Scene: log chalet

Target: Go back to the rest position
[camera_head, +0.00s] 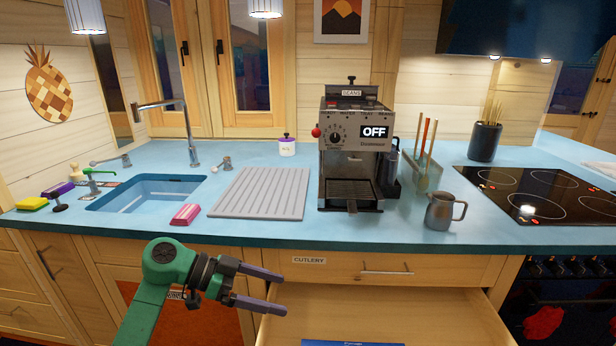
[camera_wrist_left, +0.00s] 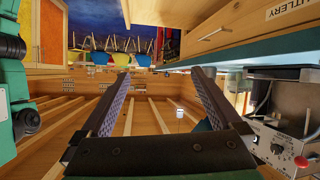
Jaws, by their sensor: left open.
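My left gripper (camera_head: 284,292) is open and empty in the head view. The green left arm comes in from the bottom. My right gripper is not in view.
The drawer under the blue counter (camera_head: 300,233) is pulled out, with a blue item (camera_head: 350,343) at its bottom edge. On the counter are a sink (camera_head: 145,195), drying mat (camera_head: 262,192), coffee machine (camera_head: 351,150), metal jug (camera_head: 440,211) and black hob (camera_head: 540,195).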

